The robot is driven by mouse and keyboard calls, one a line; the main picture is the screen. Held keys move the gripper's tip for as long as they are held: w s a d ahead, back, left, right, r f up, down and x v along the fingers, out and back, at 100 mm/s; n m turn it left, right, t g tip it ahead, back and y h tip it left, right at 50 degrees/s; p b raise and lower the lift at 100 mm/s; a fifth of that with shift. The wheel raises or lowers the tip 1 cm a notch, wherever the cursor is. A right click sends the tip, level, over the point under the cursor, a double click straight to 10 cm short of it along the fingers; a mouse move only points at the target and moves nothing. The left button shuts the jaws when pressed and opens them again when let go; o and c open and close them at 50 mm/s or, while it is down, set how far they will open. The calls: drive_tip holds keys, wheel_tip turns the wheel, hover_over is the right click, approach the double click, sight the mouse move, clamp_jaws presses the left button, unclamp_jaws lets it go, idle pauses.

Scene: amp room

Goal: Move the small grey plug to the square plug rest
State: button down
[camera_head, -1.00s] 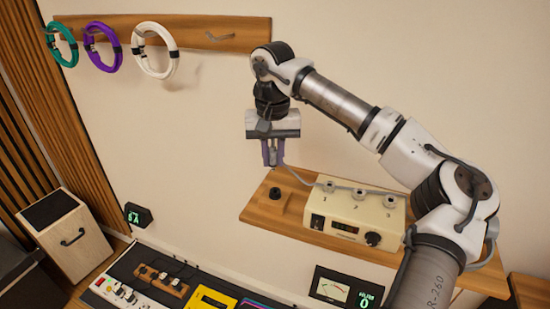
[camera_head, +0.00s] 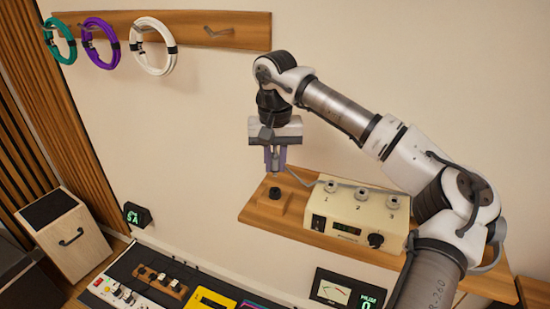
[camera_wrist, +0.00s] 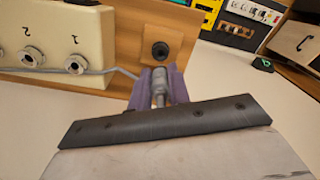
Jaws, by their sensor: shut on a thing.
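My gripper (camera_head: 275,160) has purple fingers and is shut on the small grey plug (camera_wrist: 158,86), whose grey cable runs off toward the cream box. In the head view the gripper points down over the left end of the wooden shelf. The square plug rest (camera_head: 272,200) is a wooden block with a black round socket, on the shelf left of the cream box. It also shows in the wrist view (camera_wrist: 176,42), just beyond the plug. The plug appears held above the rest, apart from it.
The cream box (camera_head: 356,214) with jacks numbered 1, 2 and 3 stands on the wooden shelf (camera_head: 290,228). Below are a yellow pedal (camera_head: 212,300), a power strip (camera_head: 120,292) and a meter (camera_head: 332,289). Coiled cables (camera_head: 153,48) hang on the wall rack.

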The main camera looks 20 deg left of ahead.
drive_tip(key=shift+f+b, duration=1.85)
drive_tip(key=shift+f, duration=1)
drive_tip(key=c, duration=1.2)
unclamp_jaws()
drive_tip(key=shift+c, duration=0.2)
wheel_tip(320, 180, up, 14)
drive_tip(key=shift+f+b, duration=0.1)
drive_tip(key=shift+b, duration=0.85)
drive_tip(key=shift+s+f, duration=0.1)
